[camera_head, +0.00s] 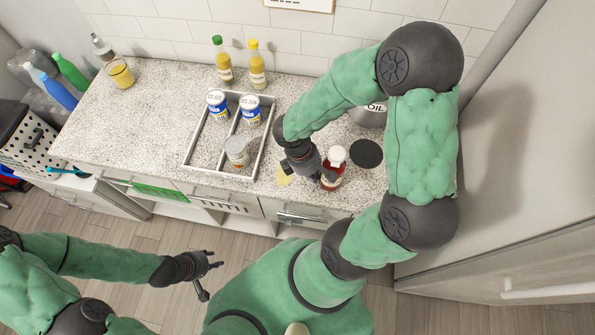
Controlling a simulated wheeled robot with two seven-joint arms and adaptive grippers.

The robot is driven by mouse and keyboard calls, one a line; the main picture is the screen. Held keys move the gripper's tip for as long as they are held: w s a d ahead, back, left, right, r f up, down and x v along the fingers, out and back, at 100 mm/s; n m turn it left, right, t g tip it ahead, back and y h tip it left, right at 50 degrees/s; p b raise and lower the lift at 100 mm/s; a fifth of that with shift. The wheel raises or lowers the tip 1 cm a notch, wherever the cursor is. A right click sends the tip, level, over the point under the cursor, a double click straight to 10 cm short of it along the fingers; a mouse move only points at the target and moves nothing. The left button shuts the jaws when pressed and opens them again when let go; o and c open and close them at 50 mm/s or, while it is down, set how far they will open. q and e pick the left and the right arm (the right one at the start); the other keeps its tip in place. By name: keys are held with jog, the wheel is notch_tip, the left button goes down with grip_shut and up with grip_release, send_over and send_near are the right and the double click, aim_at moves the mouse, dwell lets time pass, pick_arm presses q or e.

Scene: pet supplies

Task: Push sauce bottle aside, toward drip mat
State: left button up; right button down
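The sauce bottle (332,176), with a white cap and dark red body, stands upright near the counter's front edge. The drip mat (367,153), a flat black disc, lies just to its right and slightly behind. My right gripper (325,178) is low over the counter at the bottle's left side, touching it or very close. Its fingers are partly hidden, so I cannot tell how far apart they are. My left gripper (208,279) is open and empty over the floor in front of the counter, far from the bottle.
A divided tray (187,155) left of my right gripper holds two blue-white cans (250,110) and a pale jar (237,151). A yellow item (284,177) lies near the front edge. An oil container (371,113) is behind the mat. Two bottles (257,68) stand by the wall.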

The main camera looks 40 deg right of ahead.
jog(key=shift+s+d, duration=0.2)
jog(key=shift+w+a, duration=0.1)
jog(key=p+v, duration=0.8)
jog(key=v, duration=0.2)
dwell(0.4)
